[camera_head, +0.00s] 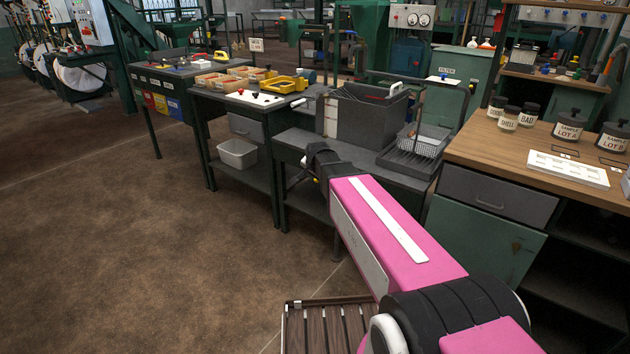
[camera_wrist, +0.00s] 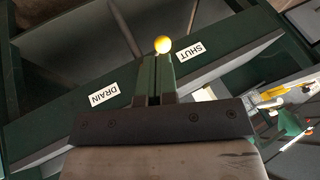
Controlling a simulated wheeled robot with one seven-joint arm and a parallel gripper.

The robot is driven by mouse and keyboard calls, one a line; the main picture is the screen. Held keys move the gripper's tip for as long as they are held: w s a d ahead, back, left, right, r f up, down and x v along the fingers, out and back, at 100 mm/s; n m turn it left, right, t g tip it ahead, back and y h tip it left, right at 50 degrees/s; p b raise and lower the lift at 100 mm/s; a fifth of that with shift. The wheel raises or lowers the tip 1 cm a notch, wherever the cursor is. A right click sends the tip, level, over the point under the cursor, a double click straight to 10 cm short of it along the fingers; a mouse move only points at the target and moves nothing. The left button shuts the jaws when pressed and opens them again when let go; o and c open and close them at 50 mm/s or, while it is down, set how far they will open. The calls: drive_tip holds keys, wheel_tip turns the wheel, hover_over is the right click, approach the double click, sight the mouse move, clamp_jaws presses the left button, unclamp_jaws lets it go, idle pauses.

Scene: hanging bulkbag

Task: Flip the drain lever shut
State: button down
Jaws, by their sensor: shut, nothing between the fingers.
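The drain lever's yellow ball knob (camera_wrist: 162,44) shows just beyond my fingertips in the wrist view. Its stem is hidden, and I cannot tell whether the fingers touch it. A white DRAIN label (camera_wrist: 104,95) is to the left of my fingers and a white SHUT label (camera_wrist: 190,50) to the right, both on a dark green strip (camera_wrist: 60,120). The knob appears between the labels, nearer SHUT. My gripper (camera_wrist: 157,57) is shut and empty. In the head view my arm reaches to the front of the grey sink bench (camera_head: 295,140), and its wrist hides much of that spot.
A dark grey basin (camera_head: 365,115) and a draining rack (camera_head: 410,155) stand on the bench. A wooden-topped counter (camera_head: 475,150) with jars is at the right. A bench with trays (camera_head: 220,95) is at the left. The brown floor at left front is clear.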

drive_tip(key=shift+s+a+r, duration=0.25)
drive_tip(key=shift+s+r, duration=0.25)
drive_tip(key=shift+r, duration=0.3)
drive_tip(key=s+d+f+n+g, duration=0.3)
drive_tip(key=s+d+f, duration=0.3)
drive_tip(key=s, duration=0.5)
drive_tip(key=s+d+f+n+g+h, duration=0.1)
drive_tip(key=s+d+f+n+g, duration=0.2)
drive_tip(key=s, duration=0.9)
drive_tip(key=d+f+n, duration=0.1)
drive_tip(key=d+f, duration=0.2)
drive_tip(key=d, duration=0.1)
drive_tip(key=shift+s+d+f+n+g, duration=0.2)
drive_tip(key=shift+s+f+n+g, duration=0.1)
drive_tip(key=shift+g, duration=0.1)
